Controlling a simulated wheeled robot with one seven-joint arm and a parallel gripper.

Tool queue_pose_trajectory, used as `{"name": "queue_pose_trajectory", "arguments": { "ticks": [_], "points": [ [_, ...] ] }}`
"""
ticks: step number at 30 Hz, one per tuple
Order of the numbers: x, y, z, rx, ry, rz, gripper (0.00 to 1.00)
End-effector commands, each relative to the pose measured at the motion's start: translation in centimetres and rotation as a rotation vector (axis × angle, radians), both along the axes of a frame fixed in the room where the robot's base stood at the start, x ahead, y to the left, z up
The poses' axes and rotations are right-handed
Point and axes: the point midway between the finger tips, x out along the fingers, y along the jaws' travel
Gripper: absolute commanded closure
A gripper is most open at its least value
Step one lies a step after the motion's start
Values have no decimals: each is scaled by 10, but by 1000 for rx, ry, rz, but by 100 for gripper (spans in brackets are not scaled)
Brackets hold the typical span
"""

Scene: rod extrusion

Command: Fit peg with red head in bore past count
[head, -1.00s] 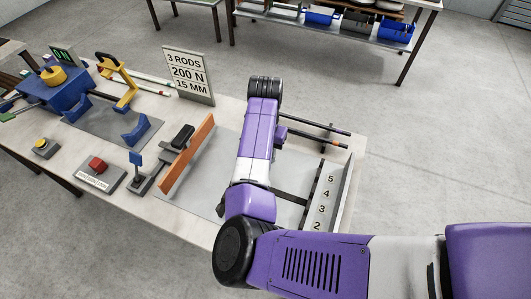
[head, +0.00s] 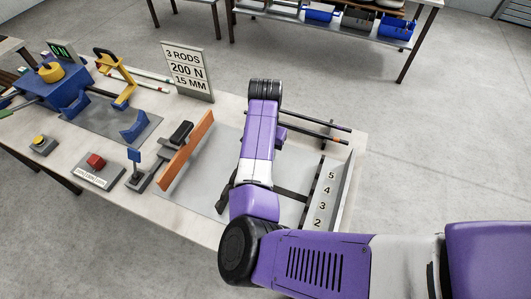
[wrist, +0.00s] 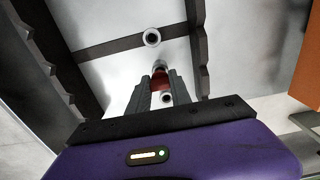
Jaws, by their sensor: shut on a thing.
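In the wrist view my gripper (wrist: 160,82) is shut on a small red piece, which looks like the red head of the peg (wrist: 160,84). The rest of the peg is mostly hidden by the fingers. A pale ring around a dark centre, looking like a bore (wrist: 152,38), sits at a dark crossbar just beyond the fingertips. Another small pale ring (wrist: 167,97) shows between the fingers. I cannot tell whether the peg touches the crossbar. In the head view my arm hides the gripper and the peg. A numbered rail (head: 323,200) shows 2 to 5.
A sign (head: 187,70) reads 3 RODS, 200 N, 15 MM. An orange upright plate (head: 188,150) stands left of my arm. A red button (head: 96,161) and a blue machine (head: 62,87) are farther left. Dark rods (head: 310,130) lie behind my arm.

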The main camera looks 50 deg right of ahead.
Motion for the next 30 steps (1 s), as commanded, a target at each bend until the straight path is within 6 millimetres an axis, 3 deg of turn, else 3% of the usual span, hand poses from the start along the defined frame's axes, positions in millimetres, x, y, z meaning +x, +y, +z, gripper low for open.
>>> {"name": "queue_pose_trajectory", "arguments": {
  "ticks": [17, 18, 21, 22, 30],
  "points": [
    [0, 0, -14, 0, 0, 1, 100],
    [0, 0, -14, 0, 0, 1, 73],
    [0, 0, -13, 0, 0, 1, 54],
    [0, 0, -13, 0, 0, 1, 50],
    [0, 0, -13, 0, 0, 0, 50]
  ]
}}
